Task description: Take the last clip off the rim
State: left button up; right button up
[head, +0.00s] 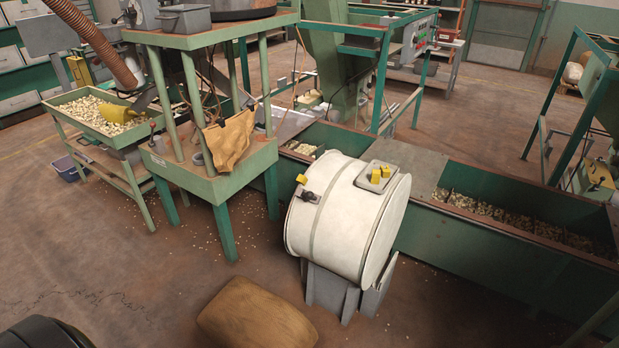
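A white drum (335,215) lies on its side in a grey cradle (345,290) in the middle of the head view. One small yellow clip (301,179) sits at the drum's left rim, just above a dark latch-like part (309,197). Two more yellow clips (380,174) lie close together on a grey plate or tray (369,184) on top of the drum at the right. Neither of my grippers shows in the head view, so their state and their distance from the clips cannot be seen.
A brown sack (255,315) lies on the floor in front of the drum. A green stand (215,185) rises to the drum's left, with a brown cloth (229,140) on it. Green nut troughs (480,237) run behind and right. The floor at left is mostly open, with scattered nuts.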

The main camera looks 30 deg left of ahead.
aim_at(300, 179)
jog(key=u, duration=0.7)
jog(key=i+u, duration=0.1)
jog(key=u, duration=0.65)
jog(key=l+u, duration=0.1)
jog(key=u, duration=0.6)
jog(key=i+u, duration=0.1)
jog(key=u, duration=0.6)
jog(key=l+u, duration=0.15)
jog(key=u, duration=1.3)
jog(key=l+u, duration=0.1)
jog(key=u, duration=0.6)
jog(key=k+u, duration=0.1)
jog(key=u, duration=0.6)
jog(key=k+l+u, duration=0.1)
jog(key=k, duration=0.45)
jog(key=k+z, duration=0.1)
jog(key=z, duration=0.3)
jog(key=k+l+z, duration=0.1)
jog(key=z, duration=0.35)
jog(key=k+l+z, duration=0.1)
jog(key=z, duration=0.3)
jog(key=k+l+z, duration=0.15)
jog(key=z, duration=1.7)
